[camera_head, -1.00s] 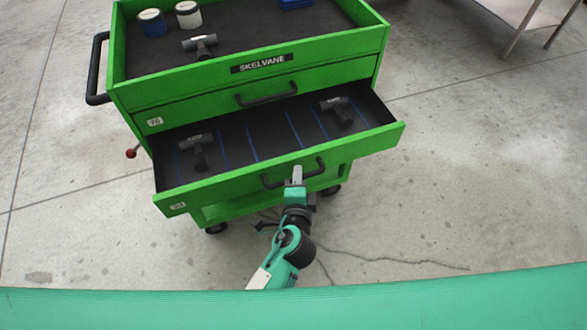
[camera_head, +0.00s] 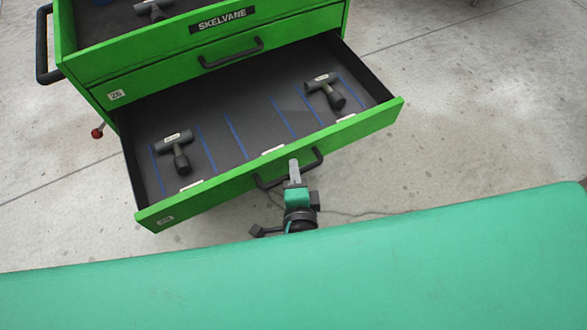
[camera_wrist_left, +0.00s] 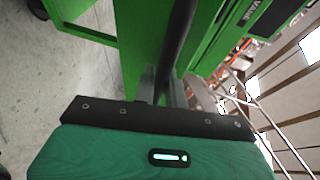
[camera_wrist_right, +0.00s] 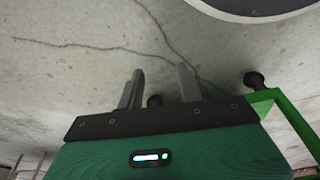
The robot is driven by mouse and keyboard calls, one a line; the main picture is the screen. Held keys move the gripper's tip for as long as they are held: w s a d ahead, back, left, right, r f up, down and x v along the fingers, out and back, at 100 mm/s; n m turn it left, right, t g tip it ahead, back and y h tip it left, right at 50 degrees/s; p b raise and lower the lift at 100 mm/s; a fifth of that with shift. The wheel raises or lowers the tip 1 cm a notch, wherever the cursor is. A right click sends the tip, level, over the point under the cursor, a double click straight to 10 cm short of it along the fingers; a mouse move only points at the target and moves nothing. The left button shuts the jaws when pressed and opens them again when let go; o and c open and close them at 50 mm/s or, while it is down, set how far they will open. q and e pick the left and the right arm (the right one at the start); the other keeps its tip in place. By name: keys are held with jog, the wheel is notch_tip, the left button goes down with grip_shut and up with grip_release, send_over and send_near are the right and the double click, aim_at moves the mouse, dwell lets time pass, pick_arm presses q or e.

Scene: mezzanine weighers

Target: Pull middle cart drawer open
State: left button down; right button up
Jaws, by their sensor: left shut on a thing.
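The green cart's middle drawer (camera_head: 250,175) is pulled well out in the head view. Its dark inside shows blue divider lines and two mallets, one at the left (camera_head: 176,148) and one at the right (camera_head: 325,90). My left gripper (camera_head: 294,172) is at the right part of the drawer's black bar handle (camera_head: 275,178). In the left wrist view its fingers (camera_wrist_left: 162,85) are shut around the dark handle bar (camera_wrist_left: 178,45). My right gripper (camera_wrist_right: 158,88) shows only in its wrist view, with its fingers apart and nothing between them, above the concrete floor.
The upper drawer (camera_head: 180,65) with its black handle (camera_head: 230,55) is shut. A mallet (camera_head: 152,10) lies in the cart's top tray. A black side handle (camera_head: 42,45) sticks out at the left. Bare concrete floor (camera_head: 480,110) is clear at the right.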

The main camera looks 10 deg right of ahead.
pick_arm(q)
jog(key=c, duration=1.5)
grip_release()
jog(key=shift+o, duration=0.2)
